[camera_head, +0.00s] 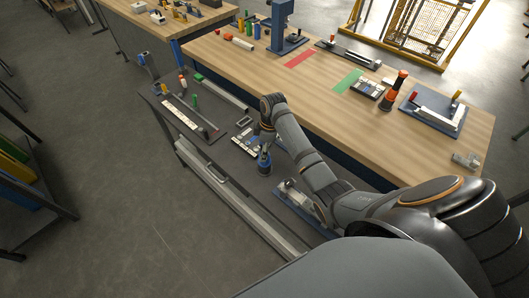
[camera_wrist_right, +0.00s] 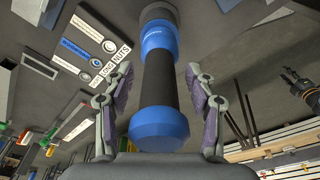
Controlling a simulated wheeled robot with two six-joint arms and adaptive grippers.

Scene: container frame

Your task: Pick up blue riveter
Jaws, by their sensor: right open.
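The blue riveter (camera_head: 264,162) stands upright on the dark lower bench in the camera_head view, below my right gripper (camera_head: 265,140). In the right wrist view the riveter (camera_wrist_right: 158,128) is a black handle with blue bands, running up the middle of the picture. My right gripper (camera_wrist_right: 158,95) is open, with one finger on each side of the riveter and visible gaps between the fingers and the handle. The riveter's upper part is partly hidden by my gripper in the camera_head view. My left gripper is in neither view.
A labelled parts tray (camera_head: 243,139) lies just left of the riveter, and a blue fixture (camera_head: 298,198) lies to its right. The wooden table (camera_head: 330,98) behind holds an orange-black tool (camera_head: 395,90). A rail runs along the lower bench's front edge.

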